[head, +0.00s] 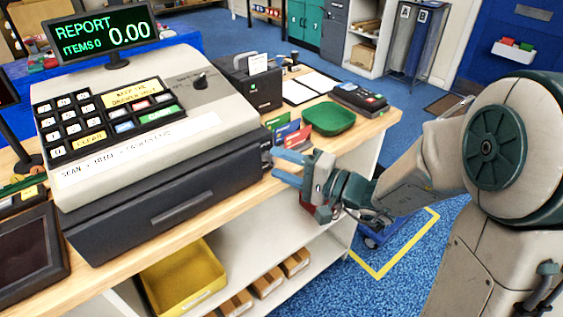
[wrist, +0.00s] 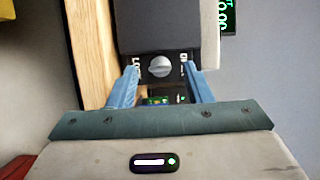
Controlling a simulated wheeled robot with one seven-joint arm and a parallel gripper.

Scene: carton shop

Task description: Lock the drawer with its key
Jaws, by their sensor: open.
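The cash register (head: 150,130) stands on the counter, with its dark drawer (head: 110,235) below; the drawer looks shut. My gripper (head: 283,168) is open at the register's right end, beside the drawer unit. In the wrist view its two blue fingers (wrist: 159,75) stand either side of a round silver piece with a raised bar across it (wrist: 160,67), on a dark plate with white lettering at both sides. The left word seems to begin "LO". I cannot tell whether this piece is the key's head or the bare lock. The fingers appear apart from it.
A green tray (head: 328,119), coloured cards (head: 287,133), a card terminal (head: 359,98) and a black printer (head: 252,82) sit on the counter near my arm. A yellow bin (head: 183,278) stands on the shelf below. Another dark knob (head: 200,80) sits on the register's top.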

